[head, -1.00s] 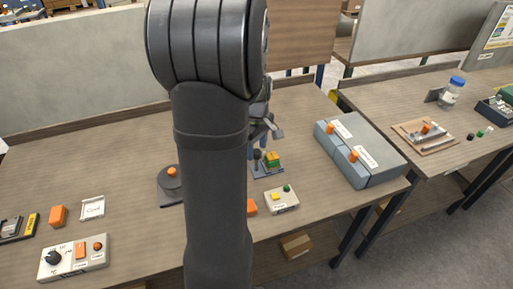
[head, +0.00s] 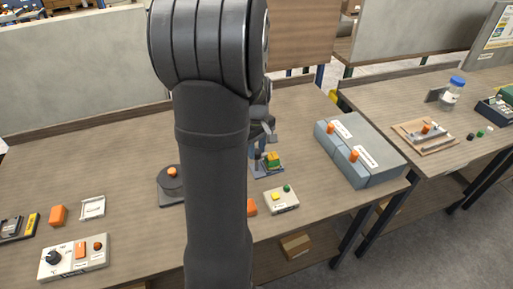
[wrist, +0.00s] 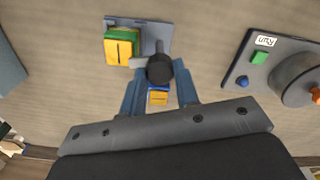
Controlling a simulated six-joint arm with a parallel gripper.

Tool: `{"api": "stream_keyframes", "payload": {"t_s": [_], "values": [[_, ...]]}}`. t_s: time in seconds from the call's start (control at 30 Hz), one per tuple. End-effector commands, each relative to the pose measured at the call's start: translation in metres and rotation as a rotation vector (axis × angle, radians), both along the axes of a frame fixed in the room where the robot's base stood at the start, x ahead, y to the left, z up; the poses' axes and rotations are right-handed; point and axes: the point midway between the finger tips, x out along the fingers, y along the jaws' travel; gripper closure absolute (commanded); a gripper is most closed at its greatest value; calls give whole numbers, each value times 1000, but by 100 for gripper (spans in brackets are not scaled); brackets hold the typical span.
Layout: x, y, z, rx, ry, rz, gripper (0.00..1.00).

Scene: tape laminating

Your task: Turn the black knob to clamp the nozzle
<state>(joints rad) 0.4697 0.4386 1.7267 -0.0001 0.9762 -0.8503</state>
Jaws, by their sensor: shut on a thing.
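The black knob (wrist: 160,68) shows in the wrist view between the two blue-grey fingers of my gripper (wrist: 160,80), which is shut on it. The knob sits beside a small blue-grey fixture (wrist: 154,24) that carries a yellow and green block (wrist: 121,48). A small yellow and blue part (wrist: 158,97) lies just below the knob in the wrist view, partly hidden. I cannot tell which part is the nozzle. In the head view my gripper (head: 264,136) is over the left side of the fixture (head: 269,173), and the knob is hidden there.
A small white box (head: 281,200) with yellow and green buttons stands in front of the fixture. A large grey-blue box (head: 365,160) with orange knobs stands right. A dark round base (head: 172,184) with an orange top stands left. A control box (head: 73,258) is at front left.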

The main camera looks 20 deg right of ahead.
Motion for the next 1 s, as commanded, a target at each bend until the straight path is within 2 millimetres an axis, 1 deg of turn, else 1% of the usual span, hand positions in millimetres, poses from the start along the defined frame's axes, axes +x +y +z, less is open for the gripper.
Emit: {"api": "stream_keyframes", "payload": {"t_s": [0.1, 0.23, 0.6, 0.63, 0.73, 1.0], "values": [[0, 0, 0, 0, 0, -99, 94], [0, 0, 0, 0, 0, -173, 94], [0, 0, 0, 0, -1, -201, 94], [0, 0, 0, 0, -1, -201, 70], [0, 0, 0, 0, -1, -201, 50], [0, 0, 1, 0, 0, -199, 50]]}}
